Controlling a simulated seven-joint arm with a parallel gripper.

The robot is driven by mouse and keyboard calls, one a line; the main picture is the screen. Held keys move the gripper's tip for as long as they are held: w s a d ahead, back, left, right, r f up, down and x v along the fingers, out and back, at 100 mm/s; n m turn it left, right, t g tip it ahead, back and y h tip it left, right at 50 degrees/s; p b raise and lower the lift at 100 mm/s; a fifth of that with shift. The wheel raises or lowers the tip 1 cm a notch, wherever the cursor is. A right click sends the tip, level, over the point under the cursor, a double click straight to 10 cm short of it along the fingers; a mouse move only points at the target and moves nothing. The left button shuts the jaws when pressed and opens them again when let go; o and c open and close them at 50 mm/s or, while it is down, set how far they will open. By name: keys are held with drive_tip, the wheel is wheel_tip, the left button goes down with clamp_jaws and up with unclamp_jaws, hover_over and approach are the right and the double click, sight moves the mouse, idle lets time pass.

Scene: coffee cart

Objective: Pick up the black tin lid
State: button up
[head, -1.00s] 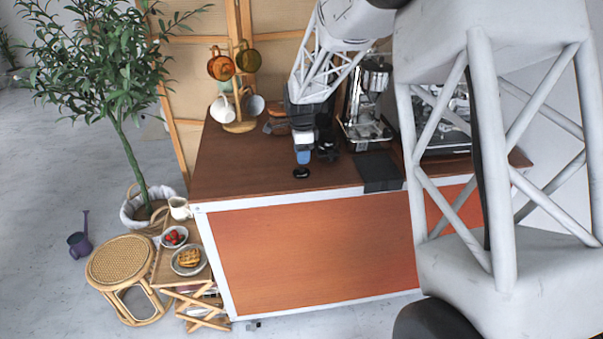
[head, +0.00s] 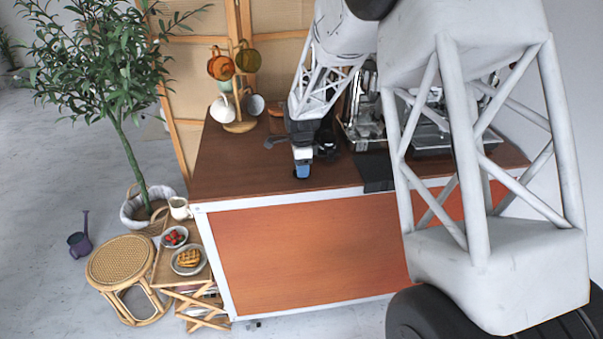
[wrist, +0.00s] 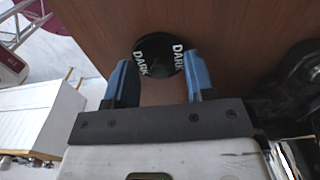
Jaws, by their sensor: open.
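The black tin lid (wrist: 158,55) is a round black disc with white "DARK" lettering, lying on the brown wooden cart top. In the wrist view it sits between and just beyond the blue fingertips of my gripper (wrist: 158,72), which is open with a finger to either side. Whether either finger touches the lid cannot be told. In the head view my gripper (head: 302,172) is low over the cart top near its front edge, and the lid is hidden behind it.
Dark items stand right of my gripper, with a black mat (head: 374,172) on the cart's front edge. A mug tree (head: 239,125) with several mugs stands at the back left. The cart top (head: 235,170) left of my gripper is clear.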

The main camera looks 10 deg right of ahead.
idle(0.5)
clamp_jaws()
drive_tip(key=shift+r, duration=0.65)
drive_tip(key=shift+s+r, duration=0.2)
drive_tip(key=shift+r, duration=0.4)
drive_tip(key=shift+s+r, duration=0.2)
drive_tip(key=shift+r, duration=0.35)
drive_tip(key=s+d+r, duration=0.1)
drive_tip(key=s, duration=1.4)
drive_tip(key=shift+r, duration=0.2)
drive_tip(key=shift+s, duration=0.1)
